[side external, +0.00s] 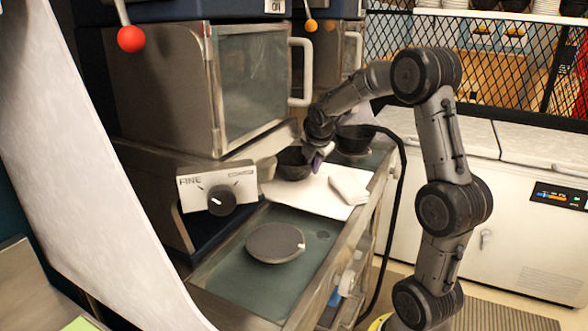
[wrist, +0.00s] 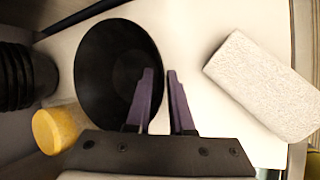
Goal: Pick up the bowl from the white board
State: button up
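The dark round bowl (wrist: 105,75) is at the left of the wrist view, on the white board (wrist: 185,35). In the side view the bowl (side external: 291,165) rests on or just above the board (side external: 305,192); I cannot tell which. My gripper (wrist: 159,72) has its two purple fingers close together at the bowl's right rim. One finger is over the inside and the other is outside, with the rim between them. It looks shut on the rim. In the side view my gripper (side external: 317,162) is at the bowl's right edge.
A folded white cloth (wrist: 262,85) lies right of the bowl. A yellow-capped container (wrist: 55,130) and dark stacked bowls (wrist: 22,78) are to its left. Another dark bowl (side external: 354,141) stands behind. The oven (side external: 205,90) rises beside the board.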

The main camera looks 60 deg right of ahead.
grip_shut()
dwell(1.1)
